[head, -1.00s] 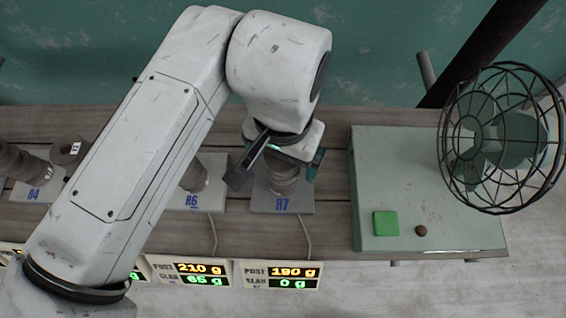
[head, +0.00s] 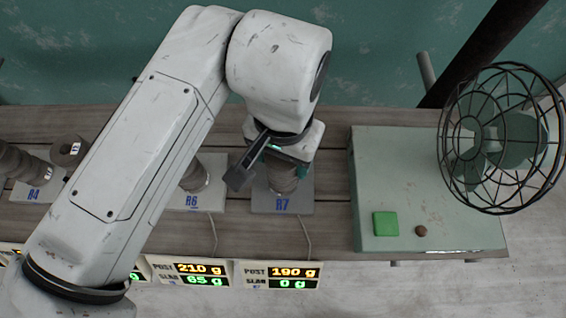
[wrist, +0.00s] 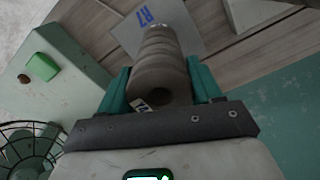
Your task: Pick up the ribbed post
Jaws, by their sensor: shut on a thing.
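The ribbed post (head: 284,184) is a grey-brown, ringed cylinder standing on the grey plate marked R7 (head: 262,204). In the wrist view the post (wrist: 160,52) runs up the middle, away from the camera, with the R7 plate (wrist: 186,14) beyond it. My gripper (head: 281,163) is over the post from above. Its two teal fingers, seen in the wrist view (wrist: 161,84), are shut on the post's sides near its top end. A small tag with dark marking (wrist: 141,105) shows at that end. My gripper hides part of the post in the head view.
The R7 display (head: 279,275) reads post 190 g, slab 0 g. The R6 plate (head: 208,204) with another post stands close on the left, partly behind my arm. A pale green box (head: 430,225) with a green block and caged fan (head: 503,138) is on the right.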

